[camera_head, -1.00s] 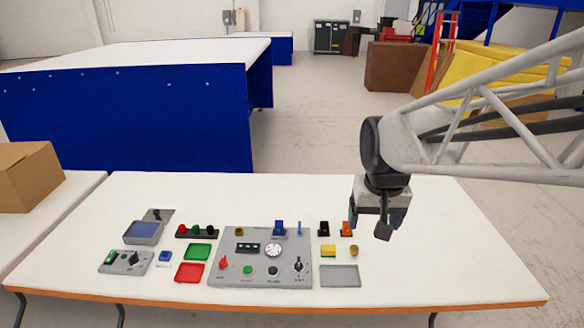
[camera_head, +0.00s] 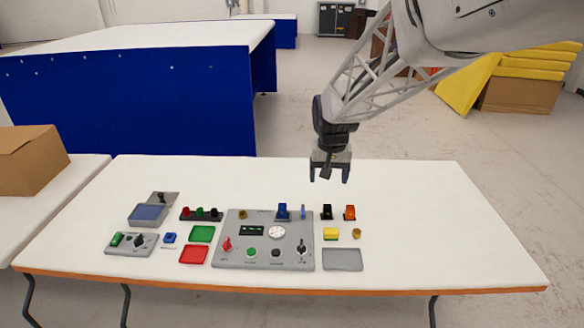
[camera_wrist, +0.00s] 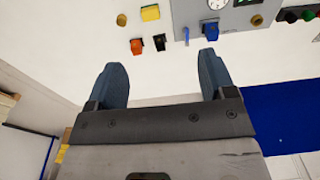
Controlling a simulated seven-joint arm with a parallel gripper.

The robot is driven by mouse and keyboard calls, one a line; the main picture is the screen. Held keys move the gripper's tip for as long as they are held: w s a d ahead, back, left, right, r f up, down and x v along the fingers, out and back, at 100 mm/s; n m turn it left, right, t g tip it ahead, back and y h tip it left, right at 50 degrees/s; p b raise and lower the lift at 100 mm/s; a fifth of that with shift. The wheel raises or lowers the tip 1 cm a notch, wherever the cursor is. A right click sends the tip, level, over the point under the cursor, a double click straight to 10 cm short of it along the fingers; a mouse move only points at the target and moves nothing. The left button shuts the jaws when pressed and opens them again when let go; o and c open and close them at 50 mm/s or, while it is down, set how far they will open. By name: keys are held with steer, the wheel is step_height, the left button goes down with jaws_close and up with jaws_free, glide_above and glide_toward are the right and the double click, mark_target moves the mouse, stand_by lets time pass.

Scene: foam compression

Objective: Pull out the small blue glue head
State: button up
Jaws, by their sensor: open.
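A thin, small blue upright piece (camera_head: 303,212) stands at the back right edge of the grey panel (camera_head: 235,261). A wider blue piece (camera_head: 282,211) stands just left of it. Which is the glue head, I cannot tell for certain. In the wrist view the thin blue piece (camera_wrist: 187,35) and the wider blue piece (camera_wrist: 211,30) are near the top, beyond the right finger. My gripper (camera_head: 329,176) is open and empty above the back of the white table, behind and right of both pieces. Its two spread fingers (camera_wrist: 163,68) show in the wrist view.
A black piece (camera_head: 327,212) and an orange piece (camera_head: 349,212) stand right of the panel. A yellow block (camera_head: 331,234), a brass knob (camera_head: 356,233) and a grey tray (camera_head: 342,260) lie in front of them. The table's right side (camera_head: 440,230) is clear.

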steer(key=w+a+f, duration=0.6)
steer(key=w+f, duration=0.2)
steer(key=w, duration=0.2)
steer(key=g, duration=0.1)
glide_above(282, 206)
step_height(282, 206, down, 11)
steer(key=shift+r, duration=0.15)
steer(key=shift+f, duration=4.5)
jaws_close()
